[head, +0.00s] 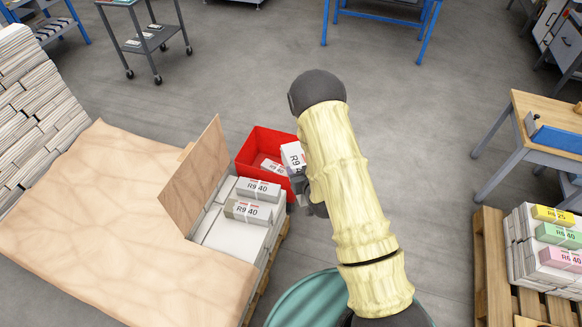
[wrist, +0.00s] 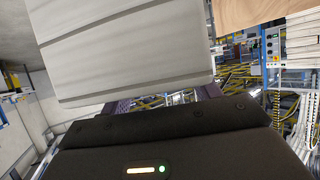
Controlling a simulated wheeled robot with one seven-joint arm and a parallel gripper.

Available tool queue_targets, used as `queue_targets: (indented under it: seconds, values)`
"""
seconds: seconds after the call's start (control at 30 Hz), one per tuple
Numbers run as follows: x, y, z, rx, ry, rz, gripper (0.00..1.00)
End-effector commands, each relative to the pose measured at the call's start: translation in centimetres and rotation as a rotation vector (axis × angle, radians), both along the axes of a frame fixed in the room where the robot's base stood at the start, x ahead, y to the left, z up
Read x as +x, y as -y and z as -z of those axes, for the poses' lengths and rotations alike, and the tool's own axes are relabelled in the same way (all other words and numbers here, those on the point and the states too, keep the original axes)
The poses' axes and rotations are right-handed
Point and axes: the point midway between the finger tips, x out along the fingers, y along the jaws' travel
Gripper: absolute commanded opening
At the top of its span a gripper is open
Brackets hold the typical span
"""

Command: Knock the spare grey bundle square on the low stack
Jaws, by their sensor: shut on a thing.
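My gripper (head: 299,176) is shut on a pale grey bundle (head: 292,157) with an R9 label, partly hidden by my arm. The held bundle shows large in the wrist view (wrist: 125,45), between the fingers. It appears in front of the right side of the red crate, off to the right of the low stack (head: 228,236). Two grey bundles lie on the low stack, one farther back (head: 258,188) and one nearer (head: 247,211), both labelled R9 40. The nearer one looks slightly turned from the other.
The red crate (head: 250,148) holds another labelled bundle (head: 272,166). An upright brown board (head: 200,180) edges the low stack's left side, beside a wide brown sheet (head: 100,210). A stack with coloured bundles (head: 556,233) stands on a pallet at right. Open floor lies behind.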

Motion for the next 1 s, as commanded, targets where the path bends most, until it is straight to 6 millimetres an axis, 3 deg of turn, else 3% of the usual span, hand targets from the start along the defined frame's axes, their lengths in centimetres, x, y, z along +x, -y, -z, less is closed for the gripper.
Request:
queue_targets:
  seconds: [0.03, 0.6, 1.0]
  values:
    - [0.0, 0.6, -1.7, 0.000, 0.005, 0.017, 0.00]
    - [-2.1, 7.1, -9.7, 0.000, 0.005, 0.192, 0.00]
    - [-2.4, 8.1, -10.4, 0.000, 0.006, 0.220, 0.00]
